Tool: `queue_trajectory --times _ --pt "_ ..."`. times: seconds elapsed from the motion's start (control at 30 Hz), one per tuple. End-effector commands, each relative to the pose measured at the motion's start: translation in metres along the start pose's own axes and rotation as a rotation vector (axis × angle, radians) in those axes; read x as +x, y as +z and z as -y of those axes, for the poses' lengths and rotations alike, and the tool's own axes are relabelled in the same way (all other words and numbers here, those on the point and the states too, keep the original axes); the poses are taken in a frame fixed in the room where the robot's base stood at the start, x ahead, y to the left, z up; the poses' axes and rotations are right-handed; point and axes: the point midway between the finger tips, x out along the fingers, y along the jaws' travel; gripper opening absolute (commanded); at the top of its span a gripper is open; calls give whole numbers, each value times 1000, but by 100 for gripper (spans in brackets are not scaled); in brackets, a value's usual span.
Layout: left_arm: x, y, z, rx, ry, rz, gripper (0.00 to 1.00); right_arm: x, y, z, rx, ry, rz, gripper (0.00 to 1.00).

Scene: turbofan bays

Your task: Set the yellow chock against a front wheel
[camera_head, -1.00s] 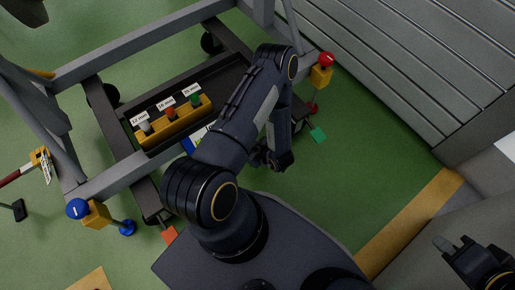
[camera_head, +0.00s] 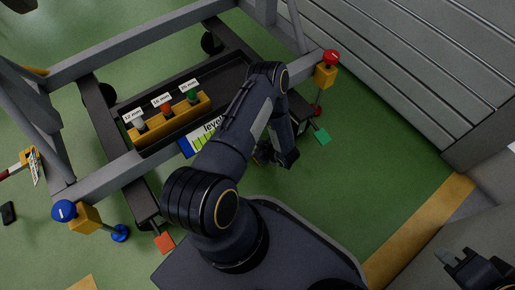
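The grey wheeled stand (camera_head: 140,45) fills the upper left. A dark caster (camera_head: 212,43) shows at its back; its near wheels are mostly hidden by the frame and my arm. My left arm crosses the middle, and its gripper (camera_head: 264,158) points down beside the stand's near right corner, mostly hidden by its own wrist. My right gripper (camera_head: 460,262) is at the lower right over a grey surface, away from the stand. Its opening is unclear.
A yellow socket rack (camera_head: 172,123) sits on the stand's dark tray. A red-knobbed post (camera_head: 328,68) and a blue-knobbed post (camera_head: 78,215) stick out at the corners. Green floor is clear on the right.

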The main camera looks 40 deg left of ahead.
Motion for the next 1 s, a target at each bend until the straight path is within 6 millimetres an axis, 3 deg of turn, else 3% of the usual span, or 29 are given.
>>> queue_trajectory --times 0.1,0.13,0.3,0.67,1.0 --pt "0 0 -1 -1 1 -1 0 0 0 0 0 0 0 0" --pt "0 0 0 0 1 0 48 0 0 0 0 0 0 0" --pt "0 0 0 0 0 0 69 0 0 0 0 0 0 0" --pt "-7 -1 -1 1 2 0 69 -4 -2 2 0 0 0 0" --pt "-75 -3 -1 2 3 2 69 -30 -15 14 0 0 0 0"
